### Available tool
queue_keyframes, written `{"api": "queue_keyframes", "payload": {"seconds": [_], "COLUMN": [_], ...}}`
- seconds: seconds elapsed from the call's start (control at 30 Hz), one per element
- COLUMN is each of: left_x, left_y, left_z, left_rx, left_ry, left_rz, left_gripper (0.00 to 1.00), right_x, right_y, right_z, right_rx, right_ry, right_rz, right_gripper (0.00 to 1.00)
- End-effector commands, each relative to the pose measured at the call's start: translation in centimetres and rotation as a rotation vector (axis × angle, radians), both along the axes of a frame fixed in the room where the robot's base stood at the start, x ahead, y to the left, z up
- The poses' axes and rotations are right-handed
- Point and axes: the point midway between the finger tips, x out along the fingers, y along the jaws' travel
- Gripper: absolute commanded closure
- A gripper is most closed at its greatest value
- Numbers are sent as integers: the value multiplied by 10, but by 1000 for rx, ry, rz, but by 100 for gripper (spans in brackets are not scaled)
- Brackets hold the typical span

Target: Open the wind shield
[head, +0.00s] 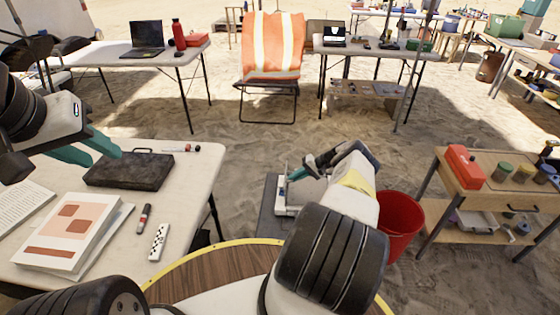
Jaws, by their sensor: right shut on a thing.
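A small white device (286,210) with an upright frame, which looks like a balance with its wind shield, sits on a grey surface (267,222) in the middle of the head view. My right gripper (295,175) is at the upper part of this frame and shut on it. The exact part held is small and partly hidden by the fingers, and I cannot tell how far the shield is open. My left gripper (92,148) is over the left table, beside a dark case, with its teal fingers apart and nothing between them.
The left table (190,215) holds a dark case (128,170), papers (70,230), a marker (145,218) and a scale bar (158,242). A red bucket (400,225) stands right of my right arm. A wooden cart (490,195) is further right.

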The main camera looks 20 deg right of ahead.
Motion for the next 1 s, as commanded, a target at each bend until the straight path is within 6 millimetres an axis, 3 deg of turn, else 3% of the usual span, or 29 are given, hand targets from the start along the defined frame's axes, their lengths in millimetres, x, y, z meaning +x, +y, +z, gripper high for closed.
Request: {"api": "queue_keyframes", "payload": {"seconds": [0.03,0.1,0.13,0.23,0.83,1.0], "left_x": [0,0,0,0,0,0], "left_y": [0,0,0,0,0,0], "left_z": [0,0,0,0,0,0], "left_rx": [0,0,0,0,0,0], "left_ry": [0,0,0,0,0,0], "left_rz": [0,0,0,0,0,0], "left_gripper": [64,64,64,64,64,64], "right_x": [-10,-11,-11,-11,-6,-9], "right_y": [-2,-2,-3,-2,-1,-11], "right_z": [-12,-12,-12,-12,-6,3], "right_rx": [-11,-11,-11,-11,-7,-8], "right_ry": [21,21,21,21,12,10], "right_rz": [5,5,5,6,6,5], "right_gripper": [100,100,89,70,69,69]}}
